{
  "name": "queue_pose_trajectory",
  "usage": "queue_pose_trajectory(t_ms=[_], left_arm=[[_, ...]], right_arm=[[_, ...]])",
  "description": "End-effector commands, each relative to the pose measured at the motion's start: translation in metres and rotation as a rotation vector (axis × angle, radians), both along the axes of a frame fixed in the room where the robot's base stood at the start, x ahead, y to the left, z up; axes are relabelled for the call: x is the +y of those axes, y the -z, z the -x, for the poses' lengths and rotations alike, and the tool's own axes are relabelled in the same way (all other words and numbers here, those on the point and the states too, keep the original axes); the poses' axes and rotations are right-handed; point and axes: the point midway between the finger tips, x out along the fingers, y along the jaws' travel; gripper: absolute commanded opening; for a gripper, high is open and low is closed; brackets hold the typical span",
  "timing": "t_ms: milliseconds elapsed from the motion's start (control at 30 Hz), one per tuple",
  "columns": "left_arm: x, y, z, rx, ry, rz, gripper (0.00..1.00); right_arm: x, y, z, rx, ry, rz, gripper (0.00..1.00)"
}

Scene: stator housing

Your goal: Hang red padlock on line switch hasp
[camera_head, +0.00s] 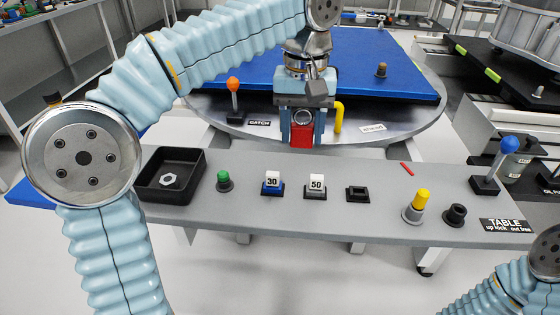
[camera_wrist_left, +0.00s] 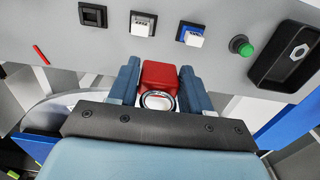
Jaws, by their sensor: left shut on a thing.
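The red padlock (camera_head: 301,135) is between the fingers of my left gripper (camera_head: 302,127), with its silver ring-shaped shackle toward the palm. In the left wrist view the padlock's red body (camera_wrist_left: 159,74) sits between the blue fingers of the left gripper (camera_wrist_left: 160,84), which is shut on it. The padlock appears at the far edge of the grey panel; whether it touches the panel is unclear. I cannot make out the line switch hasp for certain. Part of my right arm shows at lower right; its gripper is out of view.
The grey panel (camera_head: 330,222) carries a black tray (camera_head: 190,157) with a nut, a green button (camera_head: 224,182), blocks marked 30 (camera_head: 272,182) and 50 (camera_head: 316,184), and a yellow knob (camera_head: 421,199). An orange-knobbed lever (camera_head: 234,100) and yellow bent rod (camera_head: 339,117) flank the left gripper.

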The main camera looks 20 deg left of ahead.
Motion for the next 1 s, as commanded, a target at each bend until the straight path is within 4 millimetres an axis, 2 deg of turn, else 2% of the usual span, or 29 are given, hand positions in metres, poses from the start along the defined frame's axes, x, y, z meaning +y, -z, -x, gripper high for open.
queue_pose_trajectory(t_ms=[33, 200, 467, 600, 667, 1000], left_arm=[[0.014, 0.011, -0.001, 0.002, -0.007, -0.001, 0.15], [0.038, 0.043, -0.004, 0.002, -0.003, 0.000, 0.15], [0.056, 0.064, -0.007, 0.002, -0.003, 0.001, 0.15], [0.056, 0.086, -0.007, 0.003, 0.000, 0.000, 0.15], [0.056, 0.091, -0.007, 0.002, 0.001, 0.001, 0.15], [0.056, 0.095, -0.007, 0.000, 0.001, 0.001, 0.15]], right_arm=[[0.000, 0.005, 0.000, 0.000, 0.001, 0.000, 0.43], [-0.001, 0.013, 0.000, 0.000, 0.002, 0.001, 0.43], [-0.001, 0.016, 0.000, 0.000, 0.004, 0.002, 0.43], [-0.001, 0.019, 0.000, 0.000, 0.004, 0.002, 0.43], [-0.001, 0.019, 0.000, 0.000, 0.004, 0.002, 0.43], [-0.001, 0.020, 0.000, -0.001, 0.004, 0.002, 0.43]])
